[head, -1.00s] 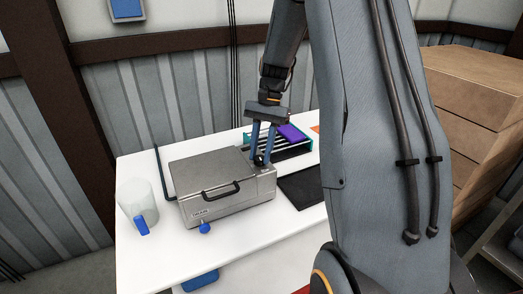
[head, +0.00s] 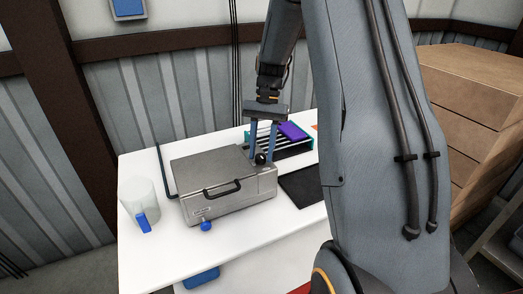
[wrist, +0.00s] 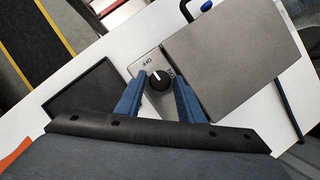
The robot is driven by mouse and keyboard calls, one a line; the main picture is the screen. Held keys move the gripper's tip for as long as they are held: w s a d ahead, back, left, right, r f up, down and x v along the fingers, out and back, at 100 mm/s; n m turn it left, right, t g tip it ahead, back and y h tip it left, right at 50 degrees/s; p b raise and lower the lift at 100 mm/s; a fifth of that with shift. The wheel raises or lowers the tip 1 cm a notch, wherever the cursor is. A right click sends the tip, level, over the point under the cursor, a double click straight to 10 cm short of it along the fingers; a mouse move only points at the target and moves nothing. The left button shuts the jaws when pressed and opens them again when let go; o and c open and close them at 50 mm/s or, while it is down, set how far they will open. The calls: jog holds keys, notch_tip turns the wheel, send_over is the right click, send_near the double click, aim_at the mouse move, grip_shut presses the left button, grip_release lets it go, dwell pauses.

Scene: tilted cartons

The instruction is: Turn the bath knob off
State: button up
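The bath (head: 212,184) is a grey metal box with a closed lid and a black handle, standing on the white table. Its black knob (wrist: 160,80) sits on a strip beside the lid, with OFF and ON printed by it. The knob's white mark appears to point toward OFF. The knob also shows in the head view (head: 260,159). My gripper (wrist: 159,84) has its two blue fingers apart, on either side of the knob, with gaps visible between fingers and knob. It seems to hold nothing. Finger height above the knob is hard to tell.
A clear jug (head: 137,203) with a blue handle stands left of the bath. A blue tap (head: 206,226) sticks out at the bath's front. A dark flat pad (head: 301,188) and a teal rack (head: 283,140) with a purple item lie right and behind.

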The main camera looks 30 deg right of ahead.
jog(key=shift+r, duration=0.1)
jog(key=b+v, duration=0.2)
jog(key=v, duration=0.5)
jog(key=shift+r+b, duration=0.3)
jog(key=shift+w+d, duration=0.1)
